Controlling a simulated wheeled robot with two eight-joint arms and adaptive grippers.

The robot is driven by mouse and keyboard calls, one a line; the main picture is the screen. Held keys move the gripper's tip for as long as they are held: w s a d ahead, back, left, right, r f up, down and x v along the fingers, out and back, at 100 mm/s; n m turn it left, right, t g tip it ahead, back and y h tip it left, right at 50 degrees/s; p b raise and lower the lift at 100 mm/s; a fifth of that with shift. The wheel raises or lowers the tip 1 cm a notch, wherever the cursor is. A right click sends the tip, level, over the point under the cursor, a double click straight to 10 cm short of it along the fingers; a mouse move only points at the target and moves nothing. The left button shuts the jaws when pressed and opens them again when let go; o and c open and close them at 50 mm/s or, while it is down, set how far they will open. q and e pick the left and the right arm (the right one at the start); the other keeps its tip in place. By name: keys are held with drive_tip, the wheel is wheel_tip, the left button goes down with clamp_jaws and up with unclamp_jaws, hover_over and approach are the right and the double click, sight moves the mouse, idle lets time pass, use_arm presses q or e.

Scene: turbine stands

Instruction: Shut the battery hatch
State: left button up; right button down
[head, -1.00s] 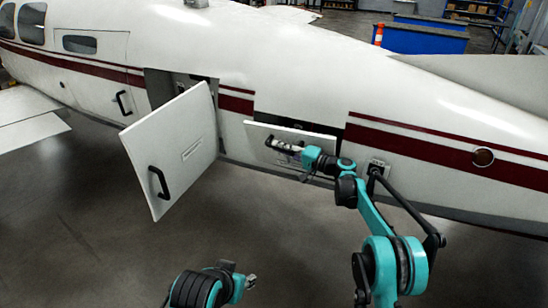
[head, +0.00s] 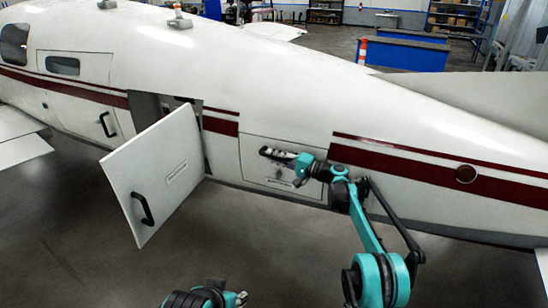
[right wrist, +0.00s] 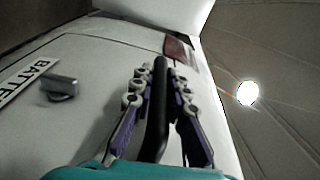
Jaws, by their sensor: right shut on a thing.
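The battery hatch (head: 253,172) is a white panel in the side of the aircraft, and in the head view it lies flush or nearly flush with the fuselage. My right gripper (head: 272,153) is at its upper part. In the right wrist view the gripper's fingers (right wrist: 152,88) are shut on the hatch's black bar handle (right wrist: 157,115), one on each side. A small metal latch (right wrist: 60,88) and a label starting "BATTE" (right wrist: 27,77) show left of the fingers. My left gripper (head: 238,298) is low in the head view, away from the hatch, its jaws too small to judge.
A larger white door (head: 160,175) with a black handle stands open to the left of the hatch, jutting over the floor. A wing surface (head: 20,150) is at the far left. Blue benches (head: 403,54) stand behind the aircraft. The floor in front is clear.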

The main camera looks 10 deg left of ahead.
drive_tip(key=shift+w+d+r, duration=0.1)
drive_tip(key=c, duration=1.6)
unclamp_jaws()
drive_tip(key=shift+o, duration=0.6)
drive_tip(key=shift+w, duration=0.1)
drive_tip(key=v, duration=1.2)
